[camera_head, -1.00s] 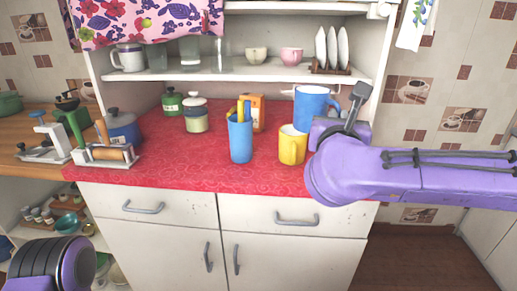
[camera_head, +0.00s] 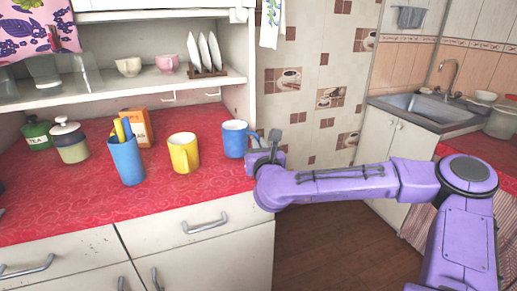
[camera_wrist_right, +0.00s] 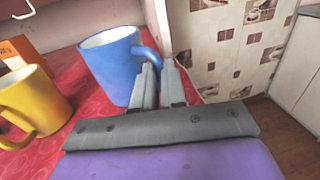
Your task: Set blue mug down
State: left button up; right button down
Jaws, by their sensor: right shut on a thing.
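The blue mug (camera_head: 235,139) is upright at the right end of the red counter (camera_head: 75,204), to the right of the yellow mug (camera_head: 184,153). Its base looks at or very close to the cloth; I cannot tell for sure whether it touches. My right gripper (camera_head: 268,143) comes in from the right and is shut on the mug's handle. In the right wrist view, the fingers (camera_wrist_right: 161,84) close on the handle, with the blue mug (camera_wrist_right: 110,66) to their left. My left gripper is out of view.
A blue cup of utensils (camera_head: 127,161), an orange box (camera_head: 137,127) and jars (camera_head: 70,140) stand left of the mugs. A shelf with bowls and a plate rack (camera_head: 207,72) is above. The counter's front is clear. The sink (camera_head: 425,108) is at the right.

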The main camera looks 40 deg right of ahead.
jog(key=shift+f, duration=0.6)
jog(key=shift+f, duration=0.1)
jog(key=c, duration=1.2)
grip_release()
